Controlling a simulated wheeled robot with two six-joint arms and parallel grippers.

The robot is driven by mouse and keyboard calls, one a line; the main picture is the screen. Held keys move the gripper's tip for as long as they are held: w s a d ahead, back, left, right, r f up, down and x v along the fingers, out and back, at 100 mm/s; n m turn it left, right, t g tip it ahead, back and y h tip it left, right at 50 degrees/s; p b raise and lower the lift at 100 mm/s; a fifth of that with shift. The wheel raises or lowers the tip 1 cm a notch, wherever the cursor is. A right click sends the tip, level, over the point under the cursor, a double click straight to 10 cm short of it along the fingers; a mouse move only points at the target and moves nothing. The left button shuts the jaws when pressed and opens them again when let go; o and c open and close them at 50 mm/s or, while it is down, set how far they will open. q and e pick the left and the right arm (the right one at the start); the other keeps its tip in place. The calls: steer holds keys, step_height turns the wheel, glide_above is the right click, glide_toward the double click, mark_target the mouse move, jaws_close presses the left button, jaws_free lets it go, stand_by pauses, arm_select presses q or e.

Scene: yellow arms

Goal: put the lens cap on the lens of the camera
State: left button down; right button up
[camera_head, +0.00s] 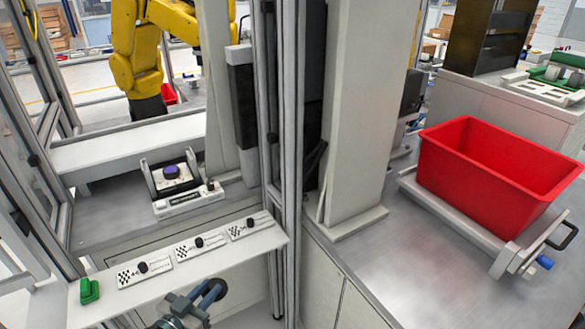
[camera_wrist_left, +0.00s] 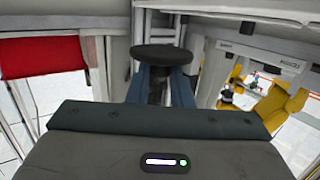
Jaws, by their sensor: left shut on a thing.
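My left gripper (camera_head: 208,293) is low in the head view, in front of the white shelf. In the left wrist view its blue fingers (camera_wrist_left: 158,84) are shut on a black round disc, which looks like the lens cap (camera_wrist_left: 162,54). My right gripper is not in view.
The white shelf (camera_head: 105,309) carries checker-marked plates with black knobs (camera_head: 142,267) and a green block (camera_head: 90,290). Metal posts (camera_head: 289,150) stand right of the fixture. A red bin (camera_head: 480,172) sits on the right counter. A yellow robot arm (camera_head: 137,60) stands behind.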

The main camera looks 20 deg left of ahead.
arm_select(q)
steer(key=shift+d, duration=0.1)
steer(key=shift+w+d+r+y, duration=0.1)
steer(key=shift+d+r+y, duration=0.1)
steer(key=shift+y, duration=0.1)
steer(key=w+d+r, duration=0.1)
steer(key=d+r, duration=0.2)
steer(key=d, duration=0.3)
steer(key=w+d+r+n+y, duration=0.1)
steer(key=w+d+r, duration=0.1)
steer(key=d+r, duration=0.2)
steer(key=d, duration=0.2)
steer(key=shift+w+d, duration=0.15)
steer(key=shift+d, duration=0.2)
steer(key=shift+w, duration=0.1)
